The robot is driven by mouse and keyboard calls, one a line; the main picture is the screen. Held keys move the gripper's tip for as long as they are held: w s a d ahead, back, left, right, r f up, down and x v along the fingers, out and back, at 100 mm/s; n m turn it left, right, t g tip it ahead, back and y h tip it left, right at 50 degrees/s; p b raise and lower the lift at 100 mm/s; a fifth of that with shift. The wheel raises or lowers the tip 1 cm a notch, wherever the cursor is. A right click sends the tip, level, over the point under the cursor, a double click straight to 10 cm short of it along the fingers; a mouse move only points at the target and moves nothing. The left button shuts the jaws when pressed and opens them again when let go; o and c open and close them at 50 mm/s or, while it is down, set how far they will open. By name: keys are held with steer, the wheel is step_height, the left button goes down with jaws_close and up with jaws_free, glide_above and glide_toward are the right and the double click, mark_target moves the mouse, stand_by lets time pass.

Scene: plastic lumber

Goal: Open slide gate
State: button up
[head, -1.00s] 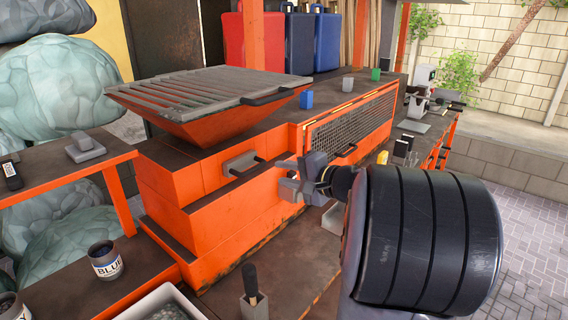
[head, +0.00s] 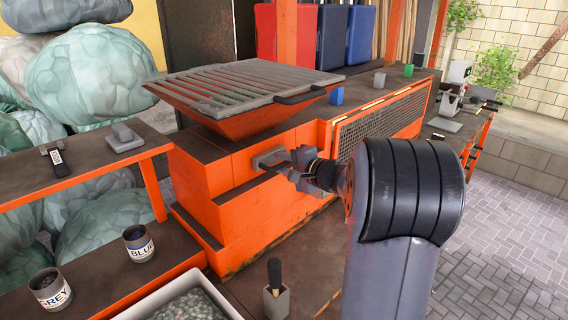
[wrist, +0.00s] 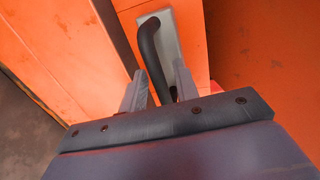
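The slide gate shows as a light grey plate (head: 266,159) on the front of the orange machine, below the grated hopper. In the wrist view its grey plate (wrist: 171,40) carries a dark bar handle (wrist: 149,50). My gripper (head: 291,160) is at the gate and hides part of it in the head view. In the wrist view my gripper (wrist: 160,84) has its two fingers apart, with the lower end of the handle between them. A gap shows beside the handle, so the fingers do not look closed on it.
The hopper (head: 240,88) with a grey grate overhangs the gate. A mesh panel (head: 380,125) is to the right. A bench with a grey block (head: 124,138) is at left. Cans labelled BLUE (head: 138,244) and GREY (head: 50,288) and a tray (head: 185,300) are in front.

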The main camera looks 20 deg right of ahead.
steer(key=shift+c, duration=0.4)
jaws_close()
steer(key=shift+s, duration=0.1)
steer(key=f+b+v, duration=0.1)
steer(key=b+v, duration=0.3)
steer(key=v, duration=0.3)
steer(key=shift+s+d+f+b, duration=0.25)
steer(key=shift+s+b, duration=0.05)
steer(key=shift+s, duration=0.2)
steer(key=shift+o, duration=0.4)
jaws_free()
